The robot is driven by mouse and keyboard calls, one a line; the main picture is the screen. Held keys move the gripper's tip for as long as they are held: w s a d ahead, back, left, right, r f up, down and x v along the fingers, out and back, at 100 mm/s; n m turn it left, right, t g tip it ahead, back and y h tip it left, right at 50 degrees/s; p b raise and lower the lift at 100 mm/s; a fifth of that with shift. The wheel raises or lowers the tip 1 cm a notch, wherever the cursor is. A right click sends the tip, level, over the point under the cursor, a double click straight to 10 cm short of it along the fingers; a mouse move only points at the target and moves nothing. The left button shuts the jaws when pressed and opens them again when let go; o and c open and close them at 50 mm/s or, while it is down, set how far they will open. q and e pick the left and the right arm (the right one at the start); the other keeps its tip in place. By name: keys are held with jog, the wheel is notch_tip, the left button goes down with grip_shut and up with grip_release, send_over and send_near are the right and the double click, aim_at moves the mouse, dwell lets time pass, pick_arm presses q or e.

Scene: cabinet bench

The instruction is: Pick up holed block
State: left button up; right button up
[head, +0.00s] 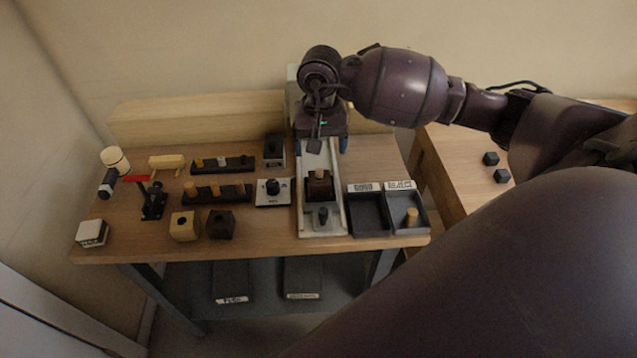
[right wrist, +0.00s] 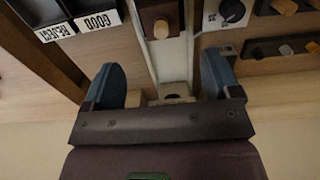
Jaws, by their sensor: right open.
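Two holed blocks stand near the front edge of the bench in the head view: a light wooden one (head: 184,226) and a dark one (head: 221,225). A dark block with a wooden peg (head: 319,185) sits in the pale track fixture; it also shows in the right wrist view (right wrist: 161,20). Whether that block has a hole is hidden by the peg. My right gripper (head: 328,146) is open and empty over the rear end of the fixture, behind that block. Its blue fingertips (right wrist: 163,82) are wide apart in the right wrist view. My left gripper is not in view.
Peg racks (head: 217,193), a knob box (head: 273,192) and a red-handled clamp (head: 152,200) stand left of the fixture (head: 335,215). Two labelled trays (head: 370,229) are at its right; one holds a peg. A side table (head: 455,170) carries two small dark cubes.

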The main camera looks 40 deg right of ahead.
aim_at(320, 170)
notch_tip(320, 170, down, 10)
jog(key=shift+a+r, duration=0.1)
dwell(0.5)
jog(key=shift+c, duration=0.2)
jog(key=c, duration=1)
